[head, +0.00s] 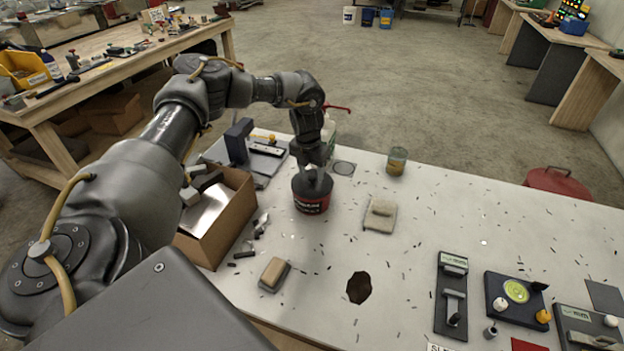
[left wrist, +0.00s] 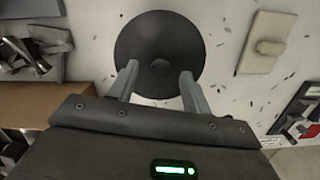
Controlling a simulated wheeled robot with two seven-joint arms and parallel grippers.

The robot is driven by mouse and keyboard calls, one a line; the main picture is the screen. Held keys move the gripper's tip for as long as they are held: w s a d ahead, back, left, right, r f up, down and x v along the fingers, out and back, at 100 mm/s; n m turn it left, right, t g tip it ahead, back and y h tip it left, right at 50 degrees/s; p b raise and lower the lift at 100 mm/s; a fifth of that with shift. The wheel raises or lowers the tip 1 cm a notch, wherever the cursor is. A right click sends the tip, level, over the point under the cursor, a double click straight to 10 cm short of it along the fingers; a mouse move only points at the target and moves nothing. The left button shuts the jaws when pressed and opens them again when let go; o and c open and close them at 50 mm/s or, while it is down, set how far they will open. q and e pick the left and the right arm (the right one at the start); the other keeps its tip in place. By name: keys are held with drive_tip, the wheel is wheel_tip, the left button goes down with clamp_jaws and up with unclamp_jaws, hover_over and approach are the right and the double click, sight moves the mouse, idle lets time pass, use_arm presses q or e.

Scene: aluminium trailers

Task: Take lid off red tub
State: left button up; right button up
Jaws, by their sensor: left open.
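The red tub (head: 311,204) stands upright on the white table, with a dark round lid (head: 313,182) on top. In the left wrist view the lid (left wrist: 160,40) is a black disc with a small raised knob at its centre. My left gripper (head: 312,172) is directly above the tub, pointing down. In the left wrist view its two fingers (left wrist: 155,82) are open, one on each side near the knob. I cannot tell whether they touch the lid. The tub's red body is hidden under the lid in the wrist view. My right gripper is not in view.
A cardboard box (head: 232,215) with metal scraps stands left of the tub. A beige block on a pad (head: 380,215) and a glass jar (head: 396,161) are to the right. A brown-topped block (head: 274,274) lies nearer. The table has a dark hole (head: 359,287); small shavings are scattered about.

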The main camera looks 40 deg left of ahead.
use_arm(q)
drive_tip(key=shift+w+f, duration=0.15)
drive_tip(key=shift+f, duration=0.65)
drive_tip(key=shift+c, duration=0.3)
drive_tip(key=shift+c, duration=1.4)
drive_tip(key=c, duration=0.7)
clamp_jaws()
drive_tip(key=shift+r, duration=0.1)
